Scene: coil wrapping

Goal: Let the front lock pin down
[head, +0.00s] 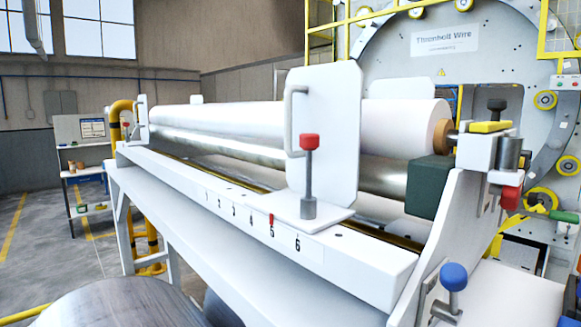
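The near lock pin has a red knob (309,142) on a thin grey shaft. It stands upright over a grey collar (308,208) on the foot of a white guide plate (332,125). A length of shaft shows between knob and collar; the pin's lower tip is hidden. The foot sits on a white rail (365,272) with a numbered scale, a red pointer (271,221) at 5. A similar small red-knobbed pin (126,126) shows at the rail's far end. Neither my left nor my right gripper is in view.
A white roll (235,120) lies above a steel roller (220,147) behind the rail. A grey handle (290,120) is on the guide plate's left edge. A blue knob (454,277) stands at front right. A large machine ring (400,45) fills the back right.

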